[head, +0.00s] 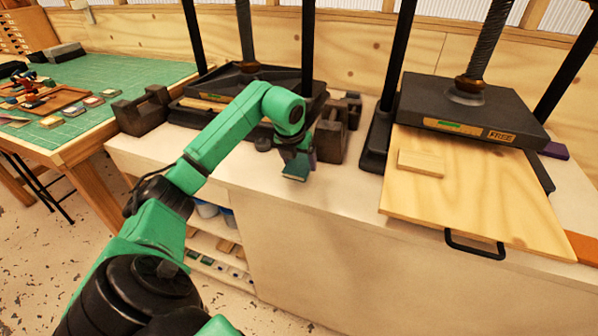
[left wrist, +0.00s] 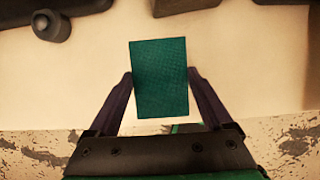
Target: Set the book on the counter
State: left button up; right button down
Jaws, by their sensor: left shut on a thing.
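A small dark green book (left wrist: 160,78) is between the two fingers of my left gripper (left wrist: 162,95) in the left wrist view, with a finger against each long side. In the head view the book (head: 295,175) shows as a small green block below my left gripper (head: 300,165), over the pale counter (head: 340,200) between the two presses. The counter also shows behind the book in the left wrist view (left wrist: 240,50). I cannot tell whether the book touches the counter. My right gripper is not in view.
A black press (head: 475,105) marked FREE stands right, with a handled wooden board (head: 470,200) in front. Another press (head: 245,80) stands behind my left arm, with dark weights (head: 142,112) beside it. A green cutting mat (head: 120,70) lies left. Counter between the presses has bare room.

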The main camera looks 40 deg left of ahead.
aim_at(298, 167)
pick_arm(q)
notch_tip(298, 167, down, 3)
jog(key=shift+d+f, duration=0.1)
jog(key=shift+d, duration=0.05)
jog(key=shift+f, duration=0.3)
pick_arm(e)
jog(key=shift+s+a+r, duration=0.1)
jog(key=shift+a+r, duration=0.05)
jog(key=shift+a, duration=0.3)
pick_arm(q)
jog(key=shift+f, duration=0.15)
jog(key=o, duration=1.2)
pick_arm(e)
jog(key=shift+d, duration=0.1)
pick_arm(q)
jog(key=shift+r, duration=0.4)
jog(key=b+v, duration=0.1)
jog(key=v, duration=1)
jog(key=shift+s+r, duration=0.15)
jog(key=shift+r, duration=0.15)
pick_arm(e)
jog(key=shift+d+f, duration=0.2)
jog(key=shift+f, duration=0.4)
